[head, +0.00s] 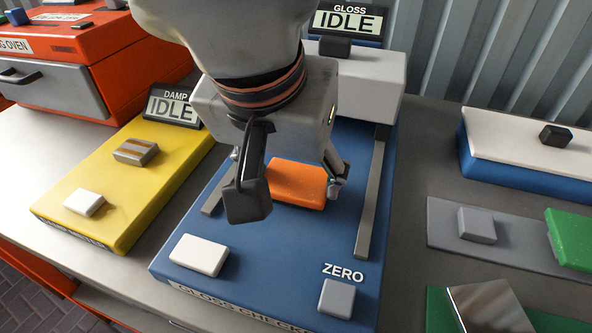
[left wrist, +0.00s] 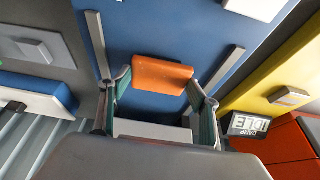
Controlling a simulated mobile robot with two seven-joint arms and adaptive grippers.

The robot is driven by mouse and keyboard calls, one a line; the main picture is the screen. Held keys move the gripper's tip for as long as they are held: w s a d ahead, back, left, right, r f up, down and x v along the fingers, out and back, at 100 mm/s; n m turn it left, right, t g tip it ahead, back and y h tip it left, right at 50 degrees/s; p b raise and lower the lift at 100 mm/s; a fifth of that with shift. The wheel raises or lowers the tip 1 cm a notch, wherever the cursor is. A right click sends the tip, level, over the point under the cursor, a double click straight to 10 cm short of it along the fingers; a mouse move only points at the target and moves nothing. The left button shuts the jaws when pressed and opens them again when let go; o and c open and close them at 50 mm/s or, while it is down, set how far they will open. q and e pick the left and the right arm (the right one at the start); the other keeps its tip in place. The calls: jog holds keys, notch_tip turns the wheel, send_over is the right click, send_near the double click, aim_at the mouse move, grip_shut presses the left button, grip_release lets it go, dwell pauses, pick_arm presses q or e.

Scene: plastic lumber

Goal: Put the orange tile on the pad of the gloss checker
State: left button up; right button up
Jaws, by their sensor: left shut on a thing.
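The orange tile (head: 297,184) is between the fingers of my left gripper (head: 296,187), which is shut on it. In the left wrist view the tile (left wrist: 162,74) spans between the fingertips (left wrist: 160,90). The gloss checker is a blue base (head: 255,245) with grey rails, a pale head block (head: 372,83) at the back and a display reading IDLE (head: 348,22). The tile is over the blue base, between the rails; I cannot tell whether it touches the surface. I cannot make out the pad. My right gripper is not in view.
The gloss checker has a white block (head: 199,255) at the front left and a grey ZERO button (head: 337,297). A yellow damp unit (head: 125,185) stands left, an orange oven (head: 100,55) behind it. A grey strip (head: 445,225) with a green block (head: 570,238) lies right.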

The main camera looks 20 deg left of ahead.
pick_arm(q)
jog(key=shift+r, duration=0.1)
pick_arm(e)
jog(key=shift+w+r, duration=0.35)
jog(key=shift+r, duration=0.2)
pick_arm(q)
jog(key=o, duration=1.1)
jog(key=shift+f, duration=0.2)
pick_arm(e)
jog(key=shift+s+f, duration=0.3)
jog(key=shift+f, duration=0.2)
pick_arm(q)
jog(key=shift+r, duration=0.1)
